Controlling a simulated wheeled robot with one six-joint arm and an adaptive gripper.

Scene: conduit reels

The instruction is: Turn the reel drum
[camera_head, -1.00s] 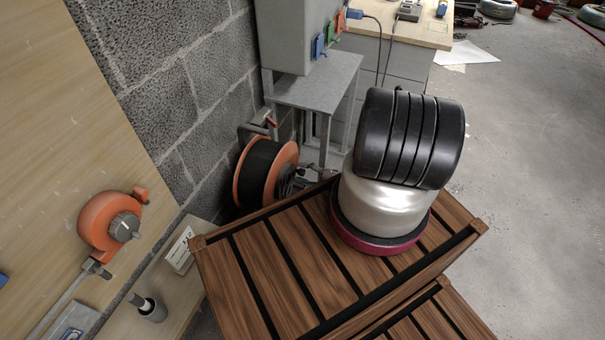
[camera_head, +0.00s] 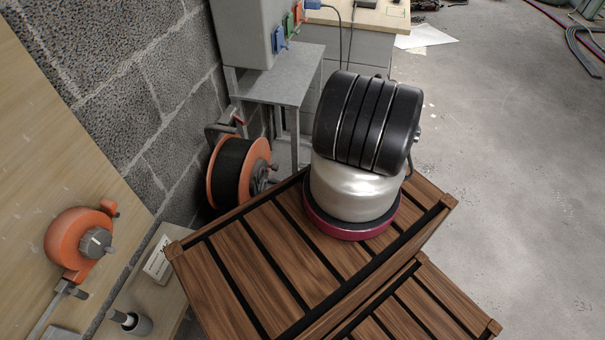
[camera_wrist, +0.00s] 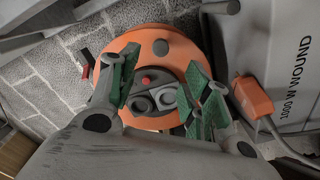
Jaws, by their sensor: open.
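The cable reel (camera_head: 215,175), with orange flanges and dark cable wound between them, hangs low by the block wall at middle left in the head view. In the wrist view its orange drum face (camera_wrist: 198,48) looks at me. The face has a grey hub with round sockets (camera_wrist: 145,104), a small red button and a grey round knob (camera_wrist: 161,47) near its top. My gripper (camera_wrist: 163,64) is open, with its green-padded fingers apart in front of the face. The knob shows between the fingertips; contact cannot be told.
A metal stand (camera_head: 275,85) bears a grey box (camera_head: 242,35) close right of the reel. An orange plug (camera_wrist: 255,97) with a grey cable is near my right finger. A board with an orange tape reel (camera_head: 72,240) is at left.

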